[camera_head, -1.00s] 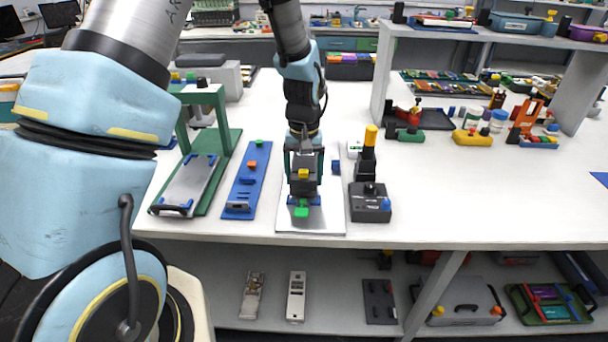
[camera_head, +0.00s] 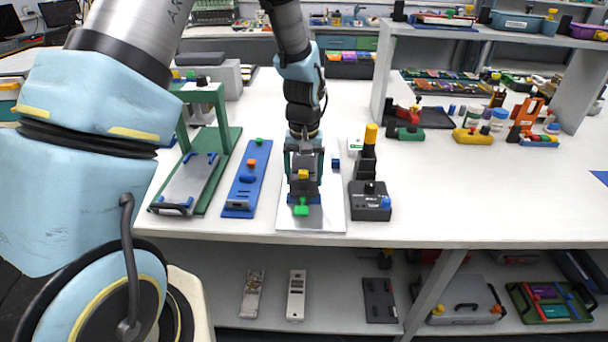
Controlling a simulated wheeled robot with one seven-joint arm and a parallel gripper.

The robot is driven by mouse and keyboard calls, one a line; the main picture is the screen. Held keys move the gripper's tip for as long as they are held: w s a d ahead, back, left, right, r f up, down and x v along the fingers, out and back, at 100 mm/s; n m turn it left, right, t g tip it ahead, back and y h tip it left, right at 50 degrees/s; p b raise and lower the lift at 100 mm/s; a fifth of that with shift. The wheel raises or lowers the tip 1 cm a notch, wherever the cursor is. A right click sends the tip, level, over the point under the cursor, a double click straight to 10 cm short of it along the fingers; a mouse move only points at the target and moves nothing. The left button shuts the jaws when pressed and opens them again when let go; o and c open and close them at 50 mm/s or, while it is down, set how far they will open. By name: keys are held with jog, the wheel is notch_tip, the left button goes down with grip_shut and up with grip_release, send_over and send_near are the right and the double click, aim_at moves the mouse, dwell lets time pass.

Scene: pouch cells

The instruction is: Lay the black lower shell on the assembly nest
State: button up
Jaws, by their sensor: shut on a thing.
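My gripper (camera_head: 303,186) points down over a silver-grey plate (camera_head: 324,219) near the table's front edge. It is shut on a dark piece, largely hidden by the gripper; I cannot tell whether this is the black lower shell. A yellow part (camera_head: 303,174) and a green part (camera_head: 301,210) show at the gripper, the green one low over the plate. I cannot tell whether the held piece touches the plate. The silver plate may be the assembly nest, but no label shows. A small blue block (camera_head: 336,164) is at its right side.
Left of the plate are a blue fixture (camera_head: 238,205) with orange and green knobs and a green-framed stand (camera_head: 224,163). To the right is a dark grey device (camera_head: 370,204) with a yellow-topped post (camera_head: 370,145). A dark flat panel (camera_head: 379,300) lies on the lower shelf. The table's right front is clear.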

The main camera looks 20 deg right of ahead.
jog(key=shift+f+b, duration=0.4)
jog(key=shift+f, duration=0.3)
jog(key=o, duration=1.2)
jog(key=shift+o, duration=0.2)
notch_tip(320, 180, up, 11)
jog(key=shift+f+b, duration=0.1)
jog(key=shift+b, duration=0.85)
